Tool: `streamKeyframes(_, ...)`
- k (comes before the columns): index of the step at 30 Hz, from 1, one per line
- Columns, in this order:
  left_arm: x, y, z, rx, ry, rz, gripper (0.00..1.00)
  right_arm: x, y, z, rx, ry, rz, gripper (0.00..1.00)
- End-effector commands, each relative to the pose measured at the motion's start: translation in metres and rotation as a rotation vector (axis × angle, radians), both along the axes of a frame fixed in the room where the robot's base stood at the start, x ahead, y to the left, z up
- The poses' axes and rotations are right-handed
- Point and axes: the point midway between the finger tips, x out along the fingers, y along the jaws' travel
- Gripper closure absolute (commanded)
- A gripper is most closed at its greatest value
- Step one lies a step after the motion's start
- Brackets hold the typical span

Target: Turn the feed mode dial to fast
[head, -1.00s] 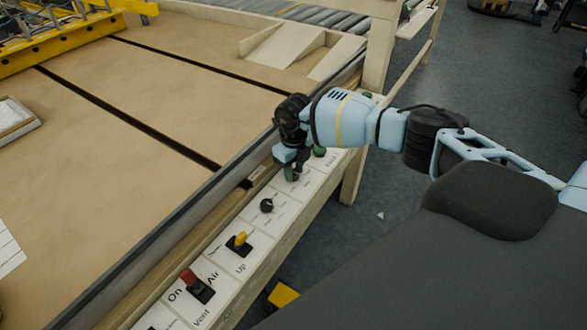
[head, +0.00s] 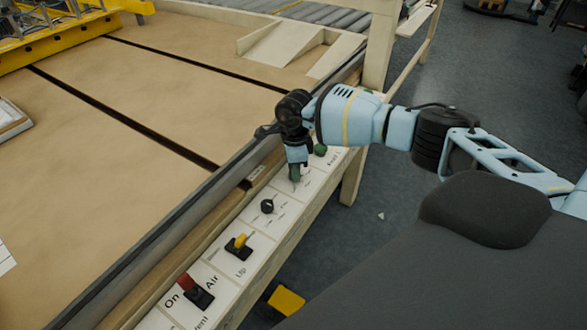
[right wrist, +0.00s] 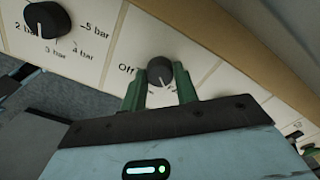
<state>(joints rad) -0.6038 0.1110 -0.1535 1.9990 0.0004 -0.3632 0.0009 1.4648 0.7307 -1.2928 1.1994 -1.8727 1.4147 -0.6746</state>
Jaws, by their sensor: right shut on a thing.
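My right gripper (head: 295,177) points down onto the control panel on the table's front rail. Its green fingers are shut on a small black dial (right wrist: 160,72), one finger on each side. "Off" is printed to the left of this dial in the right wrist view. The dial's white pointer mark faces the lower right there, toward the gripper. Its other markings are hidden or too small to read. In the head view the gripper hides the dial. My left gripper is not in view.
A black knob (head: 267,206), a yellow switch (head: 240,243) and a red switch (head: 190,284) line the near panel. A green knob (head: 320,150) sits just beyond the gripper. A pressure dial (right wrist: 45,20) with bar markings shows in the right wrist view.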

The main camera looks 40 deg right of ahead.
Motion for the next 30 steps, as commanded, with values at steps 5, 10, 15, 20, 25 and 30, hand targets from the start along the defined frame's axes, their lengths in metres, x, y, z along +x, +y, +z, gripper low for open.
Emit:
streamKeyframes(5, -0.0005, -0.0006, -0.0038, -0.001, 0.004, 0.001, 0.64, 0.0006, 0.0004, 0.0002, 0.001, -0.002, 0.104, 0.93)
streamKeyframes(10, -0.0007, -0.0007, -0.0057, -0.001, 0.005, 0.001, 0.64, 0.0008, 0.0002, 0.0007, 0.001, -0.003, 0.167, 0.93)
streamKeyframes(15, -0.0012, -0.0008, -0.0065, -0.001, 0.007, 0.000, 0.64, 0.0008, 0.0001, 0.0012, 0.001, -0.003, 0.197, 0.93)
streamKeyframes(20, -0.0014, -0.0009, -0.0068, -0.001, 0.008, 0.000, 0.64, 0.0008, 0.0001, 0.0014, 0.001, -0.004, 0.206, 0.93)
streamKeyframes(25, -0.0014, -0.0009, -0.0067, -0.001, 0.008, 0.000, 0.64, 0.0008, 0.0001, 0.0015, 0.001, -0.004, 0.206, 0.93)
streamKeyframes(30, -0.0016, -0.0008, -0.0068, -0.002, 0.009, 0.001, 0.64, 0.0008, 0.0001, 0.0015, 0.000, -0.003, 0.206, 0.64)
